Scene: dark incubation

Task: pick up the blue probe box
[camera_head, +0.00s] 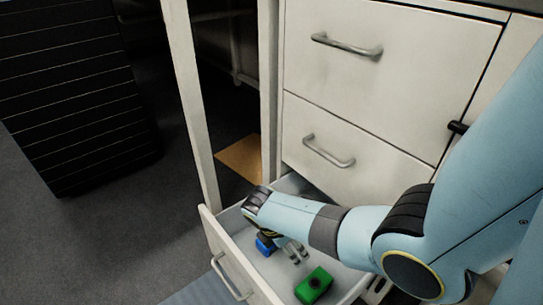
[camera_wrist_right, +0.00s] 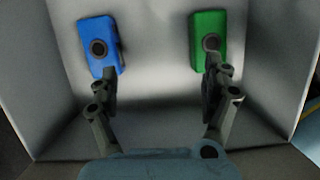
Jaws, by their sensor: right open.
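The blue probe box (camera_head: 263,248) lies in the open drawer (camera_head: 222,240), near its front panel, partly hidden by my right wrist in the head view. In the right wrist view, the blue probe box (camera_wrist_right: 88,52) is at the upper left, with a dark round spot on top. My right gripper (camera_head: 292,251) is over the drawer, its fingers between the blue box and a green box. In the wrist view my right gripper (camera_wrist_right: 160,76) is open and empty. One finger is by the blue box's lower right corner; the other overlaps the green box's lower part. My left gripper is out of view.
The green box (camera_head: 314,286) lies in the same drawer and also shows in the wrist view (camera_wrist_right: 207,25). The drawer walls enclose both boxes. Closed drawers (camera_head: 385,60) with metal handles stand above. A black slatted cabinet (camera_head: 75,95) stands at the left, with bare floor before it.

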